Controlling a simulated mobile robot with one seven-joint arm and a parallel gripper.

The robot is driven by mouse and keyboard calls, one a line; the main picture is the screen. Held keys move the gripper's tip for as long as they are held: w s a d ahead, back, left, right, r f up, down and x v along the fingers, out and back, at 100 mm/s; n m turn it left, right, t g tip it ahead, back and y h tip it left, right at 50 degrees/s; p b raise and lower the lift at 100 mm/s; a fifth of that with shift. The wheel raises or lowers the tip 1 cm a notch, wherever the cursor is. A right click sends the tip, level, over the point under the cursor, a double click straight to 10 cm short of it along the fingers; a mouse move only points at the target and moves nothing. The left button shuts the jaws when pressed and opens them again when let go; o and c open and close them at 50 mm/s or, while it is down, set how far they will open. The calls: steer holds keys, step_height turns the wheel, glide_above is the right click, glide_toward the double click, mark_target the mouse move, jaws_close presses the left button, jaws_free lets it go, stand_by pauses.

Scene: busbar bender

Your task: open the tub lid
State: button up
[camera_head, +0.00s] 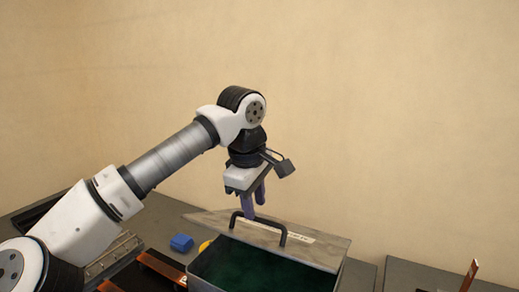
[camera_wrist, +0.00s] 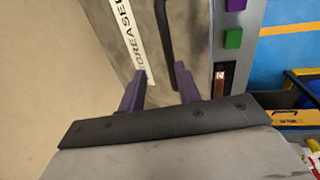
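The grey tub (camera_head: 205,272) stands low in the head view, with its dark green inside showing. Its grey lid (camera_head: 322,248) sits along the back of the opening, label and black handle (camera_head: 283,238) facing up; its exact tilt is unclear. My gripper (camera_head: 254,205) points down at the lid, beside the handle. In the wrist view, the two purple fingers of my gripper (camera_wrist: 160,88) are apart with nothing clearly between them. The handle (camera_wrist: 166,35) runs to the right finger, which hides its lower end. The white label strip (camera_wrist: 127,35) ends near the left finger.
A blue block (camera_head: 181,243) and a yellow piece (camera_head: 205,246) lie left of the tub. A copper bar (camera_head: 160,265) is nearer the front left. Another copper piece (camera_head: 470,274) stands on the right-hand table. A yellow-edged crate (camera_wrist: 290,117) shows at right in the wrist view.

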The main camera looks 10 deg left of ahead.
steer(key=w+d+r+p, duration=0.1)
steer(key=w+r, duration=0.2)
steer(key=r, duration=1.1)
steer(key=shift+w, duration=0.15)
stand_by(0.6)
steer(key=shift+d, duration=0.1)
stand_by(0.4)
